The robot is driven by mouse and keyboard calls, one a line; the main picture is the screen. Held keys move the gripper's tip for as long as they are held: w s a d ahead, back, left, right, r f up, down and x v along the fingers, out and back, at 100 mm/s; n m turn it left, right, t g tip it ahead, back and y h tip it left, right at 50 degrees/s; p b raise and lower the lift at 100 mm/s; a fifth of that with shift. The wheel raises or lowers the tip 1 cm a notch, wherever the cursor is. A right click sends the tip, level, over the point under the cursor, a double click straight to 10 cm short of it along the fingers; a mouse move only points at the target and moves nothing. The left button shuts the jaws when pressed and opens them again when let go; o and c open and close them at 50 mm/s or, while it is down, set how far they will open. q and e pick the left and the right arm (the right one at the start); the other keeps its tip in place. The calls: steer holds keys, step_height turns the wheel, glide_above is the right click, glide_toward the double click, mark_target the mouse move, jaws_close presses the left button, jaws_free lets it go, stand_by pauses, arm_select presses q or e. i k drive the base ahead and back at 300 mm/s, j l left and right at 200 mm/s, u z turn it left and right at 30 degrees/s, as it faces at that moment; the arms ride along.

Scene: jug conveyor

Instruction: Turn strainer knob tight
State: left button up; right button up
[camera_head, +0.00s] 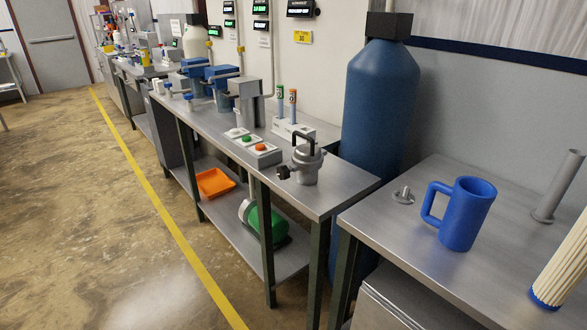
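A grey metal strainer-like body (306,168) stands upright near the right end of the long steel bench. A black handle (304,143) arches over its top, and a dark knob-like part (283,172) sticks out at its left side. I cannot tell how tight any of these parts is. A small grey knob-shaped metal piece (404,195) stands alone on the right steel table, left of the blue mug-shaped jug. Neither of my grippers is in view.
The blue jug (467,215), a grey tube (557,186) and a ribbed cream cartridge (562,265) stand on the right table (385,228). A button box (262,154) sits beside the strainer body. A tall blue tank (380,105) stands behind. The floor left of the yellow line is clear.

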mark_target(284, 171)
steer(key=i+j, duration=0.15)
steer(key=j, duration=0.15)
steer(key=i+j+z, duration=0.15)
steer(key=j, duration=0.2)
steer(key=i+j, duration=0.15)
steer(key=j, duration=0.15)
steer(key=i+j+z, duration=0.1)
steer(key=j, duration=0.25)
steer(key=i+j, duration=0.15)
steer(key=j, duration=0.2)
steer(key=i+j+z, duration=0.15)
steer(key=j, duration=0.2)
